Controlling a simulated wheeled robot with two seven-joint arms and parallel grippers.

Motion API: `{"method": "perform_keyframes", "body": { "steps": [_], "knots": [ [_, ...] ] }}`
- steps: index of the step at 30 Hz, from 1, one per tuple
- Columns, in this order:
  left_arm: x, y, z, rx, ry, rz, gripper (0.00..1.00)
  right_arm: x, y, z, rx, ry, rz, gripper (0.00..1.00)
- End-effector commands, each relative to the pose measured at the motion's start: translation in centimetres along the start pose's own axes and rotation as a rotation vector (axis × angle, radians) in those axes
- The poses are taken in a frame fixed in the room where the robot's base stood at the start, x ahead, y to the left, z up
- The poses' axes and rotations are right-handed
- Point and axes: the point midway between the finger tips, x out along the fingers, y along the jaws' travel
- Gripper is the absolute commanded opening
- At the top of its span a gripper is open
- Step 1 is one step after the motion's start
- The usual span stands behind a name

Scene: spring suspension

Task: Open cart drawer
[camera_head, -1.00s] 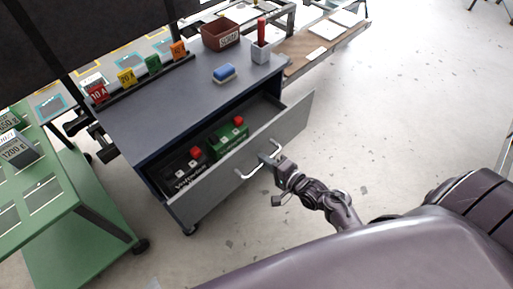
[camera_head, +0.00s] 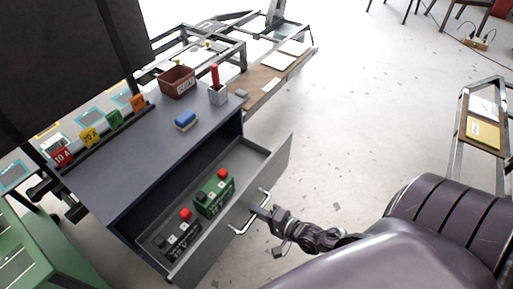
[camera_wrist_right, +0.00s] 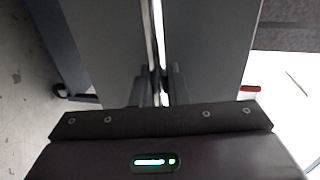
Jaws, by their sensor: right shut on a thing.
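The blue-grey cart (camera_head: 150,150) stands left of centre in the head view. Its drawer (camera_head: 222,235) is pulled well out toward me, with a grey front panel and a silver bar handle (camera_head: 240,229). Inside lie a green battery (camera_head: 214,194) and a black battery (camera_head: 178,238), both with red caps. My right gripper (camera_head: 262,211) is shut on the handle at the drawer front. In the right wrist view the handle (camera_wrist_right: 157,45) runs between the fingers (camera_wrist_right: 161,88). My left gripper is not in view.
On the cart top are a blue sponge (camera_head: 186,120), a brown box (camera_head: 177,81), a grey holder with a red item (camera_head: 217,95) and coloured blocks (camera_head: 112,118). A green table (camera_head: 40,250) stands at left. Open floor (camera_head: 350,110) lies to the right.

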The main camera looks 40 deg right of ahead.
Motion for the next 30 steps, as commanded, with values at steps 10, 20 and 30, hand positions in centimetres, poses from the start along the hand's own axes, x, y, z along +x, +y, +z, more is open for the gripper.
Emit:
{"method": "perform_keyframes", "body": {
  "steps": [10, 20, 30],
  "knots": [
    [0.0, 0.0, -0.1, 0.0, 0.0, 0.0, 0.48, 0.0, 0.1, 0.1, 0.0, -0.001, 0.002, 0.33],
    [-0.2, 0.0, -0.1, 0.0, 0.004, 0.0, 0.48, -2.0, 0.1, 0.0, 0.0, 0.0, 0.004, 0.33],
    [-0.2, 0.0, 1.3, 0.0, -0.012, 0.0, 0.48, -7.2, 0.1, 0.1, 0.0, -0.002, 0.003, 0.33]
  ]
}}
